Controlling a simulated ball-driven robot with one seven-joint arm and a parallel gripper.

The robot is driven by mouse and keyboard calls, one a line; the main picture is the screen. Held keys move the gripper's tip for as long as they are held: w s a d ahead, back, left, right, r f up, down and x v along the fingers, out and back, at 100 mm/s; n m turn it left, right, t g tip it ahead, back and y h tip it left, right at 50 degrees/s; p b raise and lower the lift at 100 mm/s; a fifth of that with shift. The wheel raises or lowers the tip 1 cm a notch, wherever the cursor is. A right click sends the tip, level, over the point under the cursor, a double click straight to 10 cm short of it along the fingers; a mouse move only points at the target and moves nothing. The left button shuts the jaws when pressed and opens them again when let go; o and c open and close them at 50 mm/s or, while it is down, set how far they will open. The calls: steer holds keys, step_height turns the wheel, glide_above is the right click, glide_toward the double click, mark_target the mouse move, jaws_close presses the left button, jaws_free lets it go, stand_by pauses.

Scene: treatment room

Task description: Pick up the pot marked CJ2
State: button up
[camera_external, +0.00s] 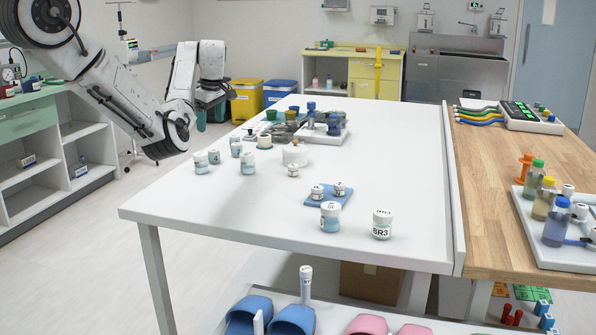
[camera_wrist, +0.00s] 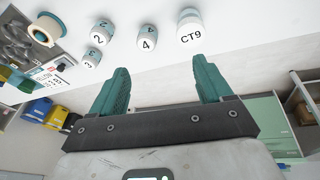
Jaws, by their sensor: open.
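I cannot read CJ2 on any pot in these frames. In the external view, several small white-lidded pots stand on the white table (camera_external: 190,205). One near the front has a lid label too small to read (camera_external: 330,217); beside it stands a pot marked BR3 (camera_external: 382,226). In the wrist view a pot marked CT9 (camera_wrist: 190,35) stands beside a pot showing 4 (camera_wrist: 147,38), with two more pots showing 2 (camera_wrist: 102,34) and 3 (camera_wrist: 91,60). My gripper (camera_wrist: 158,66) is open and empty, its teal fingers apart from the pots. It is beyond the table's left edge in the external view (camera_external: 211,112).
Two small pots stand on a blue mat (camera_external: 342,202) near the table's front. A white tray (camera_external: 340,137) and other items fill the back. A wooden table (camera_external: 500,210) with a bottle tray (camera_external: 520,205) adjoins at right. The front left tabletop is clear.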

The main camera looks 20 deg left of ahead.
steer(key=w+d+r+h+b, duration=0.1)
steer(key=w+d+r+h, duration=0.2)
steer(key=w+d+r, duration=0.35)
steer(key=n+g+b, duration=0.2)
steer(key=n+b, duration=0.1)
steer(key=b, duration=0.1)
glide_above(246, 154)
steer(key=shift+y, duration=0.3)
step_height(246, 154, down, 10)
steer(key=shift+s+d+r, duration=0.1)
steer(key=shift+d+r, duration=0.05)
steer(key=shift+r, duration=0.05)
step_height(246, 154, down, 3)
steer(key=shift+f+b, duration=0.1)
steer(key=shift+b, duration=0.65)
step_height(246, 154, down, 7)
steer(key=shift+f+p, duration=0.15)
steer(key=shift+p, duration=0.4)
steer(key=c, duration=1.1)
